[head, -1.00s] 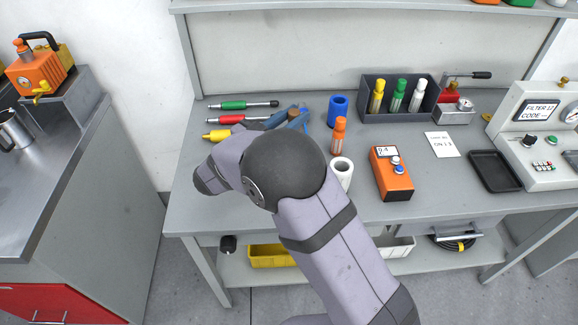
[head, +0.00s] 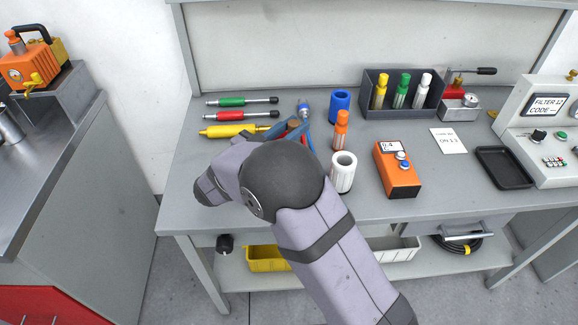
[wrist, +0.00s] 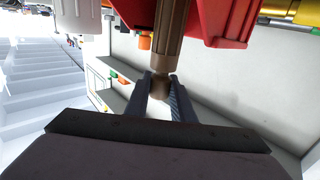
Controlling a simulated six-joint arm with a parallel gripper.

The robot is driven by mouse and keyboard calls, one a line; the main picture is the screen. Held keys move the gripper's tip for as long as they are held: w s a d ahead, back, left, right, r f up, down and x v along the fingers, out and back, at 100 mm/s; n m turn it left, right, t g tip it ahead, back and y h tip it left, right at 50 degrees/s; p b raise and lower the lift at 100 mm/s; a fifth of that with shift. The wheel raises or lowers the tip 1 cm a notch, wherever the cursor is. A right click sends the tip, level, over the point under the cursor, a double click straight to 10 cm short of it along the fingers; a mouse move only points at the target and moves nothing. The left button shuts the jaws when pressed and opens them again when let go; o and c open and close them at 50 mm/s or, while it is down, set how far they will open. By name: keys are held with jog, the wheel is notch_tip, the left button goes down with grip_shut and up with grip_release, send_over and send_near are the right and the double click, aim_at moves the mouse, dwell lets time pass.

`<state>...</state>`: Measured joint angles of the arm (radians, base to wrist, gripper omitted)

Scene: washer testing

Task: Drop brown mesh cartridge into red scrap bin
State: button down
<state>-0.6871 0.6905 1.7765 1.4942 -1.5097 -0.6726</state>
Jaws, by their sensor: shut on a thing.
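In the wrist view, my gripper (wrist: 160,92) is shut on the brown cartridge (wrist: 169,35). The cartridge is a ribbed brown cylinder with a rounded end between the dark fingers, and its other end runs out of the top edge. A red, box-like body (wrist: 225,18) lies just behind and right of the cartridge, cut off by the top edge; I cannot tell for sure that it is the scrap bin. In the head view, my own arm hides my gripper. A small brown bit (head: 293,125) shows past the arm; I cannot tell whether it is the cartridge.
Green (head: 240,101), red (head: 240,116) and yellow (head: 232,131) handled tools lie at the bench's left. The bench's front left is clear.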

jog(key=c, duration=1.4)
grip_release()
jog(key=shift+c, duration=0.2)
jog(key=b+v, duration=0.1)
jog(key=v, duration=0.6)
jog(key=shift+s+a+r, duration=0.1)
jog(key=shift+r, duration=0.05)
